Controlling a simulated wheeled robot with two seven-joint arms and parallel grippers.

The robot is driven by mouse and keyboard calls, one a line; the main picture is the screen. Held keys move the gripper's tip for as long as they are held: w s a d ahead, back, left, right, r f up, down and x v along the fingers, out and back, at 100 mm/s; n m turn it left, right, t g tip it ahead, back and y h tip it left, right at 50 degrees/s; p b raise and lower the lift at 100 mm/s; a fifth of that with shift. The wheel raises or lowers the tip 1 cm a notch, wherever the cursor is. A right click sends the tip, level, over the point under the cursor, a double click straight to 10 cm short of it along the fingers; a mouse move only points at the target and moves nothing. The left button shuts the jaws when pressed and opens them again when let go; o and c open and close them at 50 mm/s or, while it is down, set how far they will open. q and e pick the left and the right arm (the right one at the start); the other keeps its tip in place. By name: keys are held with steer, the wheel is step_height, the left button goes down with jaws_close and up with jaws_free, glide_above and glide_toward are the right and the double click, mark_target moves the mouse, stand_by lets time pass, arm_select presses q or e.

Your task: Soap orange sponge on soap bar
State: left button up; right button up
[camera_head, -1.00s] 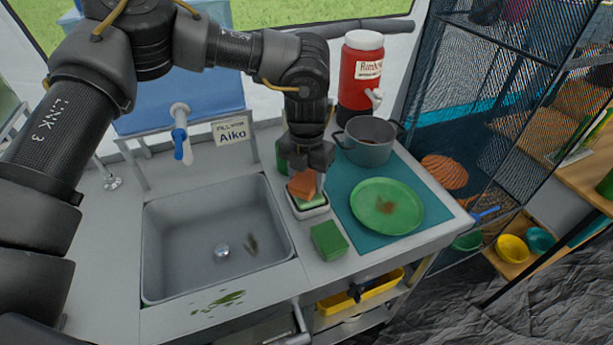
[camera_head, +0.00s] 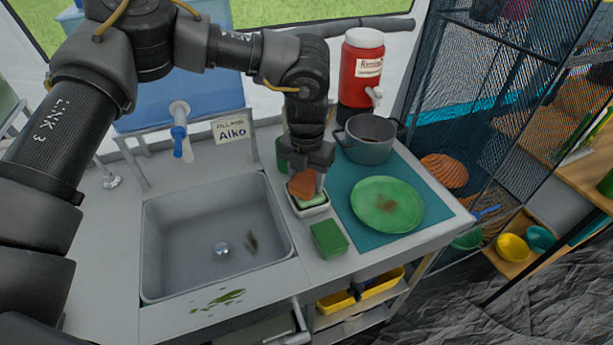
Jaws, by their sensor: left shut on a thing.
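My left gripper (camera_head: 306,170) points down at the counter between the sink and the teal mat. It is shut on the orange sponge (camera_head: 301,187). The sponge is tilted and sits over the pale green soap bar (camera_head: 311,201), which lies in a small white dish (camera_head: 313,211). The sponge appears to touch the soap, but the exact contact is hard to tell. My right gripper is not in view.
A green block (camera_head: 329,239) lies in front of the dish. A green plate (camera_head: 387,204) with a brown stain rests on the teal mat (camera_head: 345,181). A grey pot (camera_head: 368,140) and a red dispenser (camera_head: 361,72) stand behind. The sink (camera_head: 190,235) is at left.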

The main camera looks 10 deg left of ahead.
arm_select(q)
steer(key=shift+f, duration=0.35)
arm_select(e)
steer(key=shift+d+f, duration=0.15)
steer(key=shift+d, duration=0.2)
arm_select(q)
steer(key=shift+f+b, duration=0.35)
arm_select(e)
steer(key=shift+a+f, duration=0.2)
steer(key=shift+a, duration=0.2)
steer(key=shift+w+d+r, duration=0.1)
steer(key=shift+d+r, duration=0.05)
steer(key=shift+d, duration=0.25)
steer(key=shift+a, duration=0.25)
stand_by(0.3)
